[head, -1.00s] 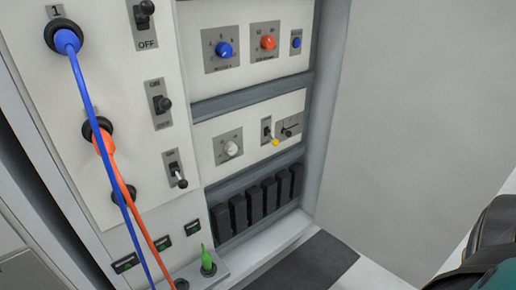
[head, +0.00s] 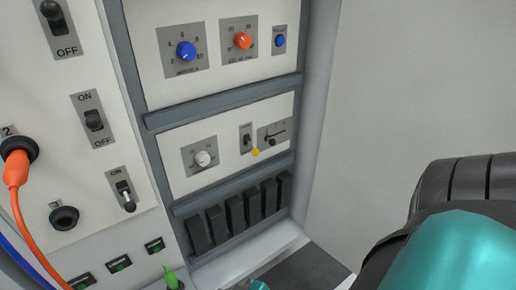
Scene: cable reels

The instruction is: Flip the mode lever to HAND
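A small lever with a yellow tip (head: 255,152) sits on a grey plate (head: 246,138) in the lower white panel of the rack. Its tip points down and toward me. The lettering on its plate is too small to read, so I cannot tell which mark it points to or confirm that it is the mode lever. Part of my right arm, black and teal, fills the lower right of the head view, apart from the lever. Neither gripper's fingers show.
Beside the lever are a slider plate (head: 273,137) and a white knob (head: 204,159). Above are a blue knob (head: 186,51) and an orange knob (head: 243,40). Several black blocks (head: 235,212) stand below. An orange cable (head: 17,170) hangs at left. The right wall is bare.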

